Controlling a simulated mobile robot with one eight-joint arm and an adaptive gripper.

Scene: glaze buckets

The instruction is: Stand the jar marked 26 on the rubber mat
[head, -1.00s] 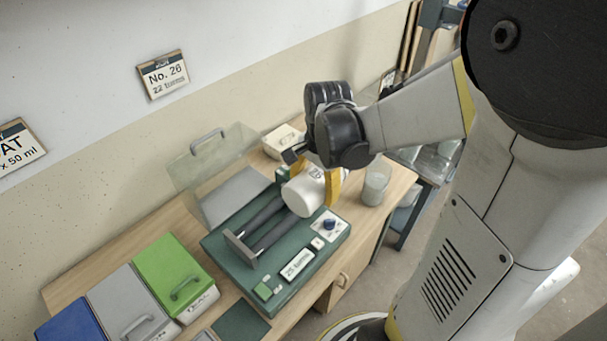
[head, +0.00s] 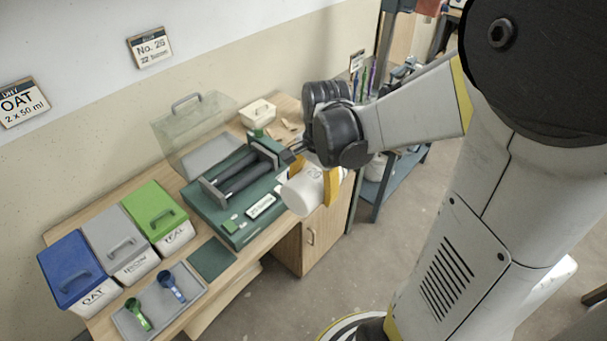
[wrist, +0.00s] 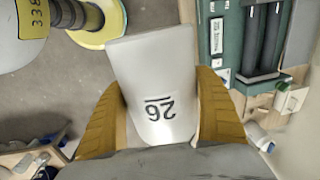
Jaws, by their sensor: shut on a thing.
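The white jar marked 26 (head: 302,193) is held on its side by my gripper (head: 315,179), above the floor in front of the bench's right part. The rubber mat (head: 212,259) looks like the dark green square lying bare on the bench, left of and below the jar in the head view.
The green roller machine (head: 202,203) with two dark rollers lies behind the jar. Blue (head: 72,262), grey (head: 118,238) and green (head: 150,208) lidded bins stand left of the mat. A grey tray (head: 187,300) with two scoops lies beside it. A clear hood (head: 190,125) stands behind.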

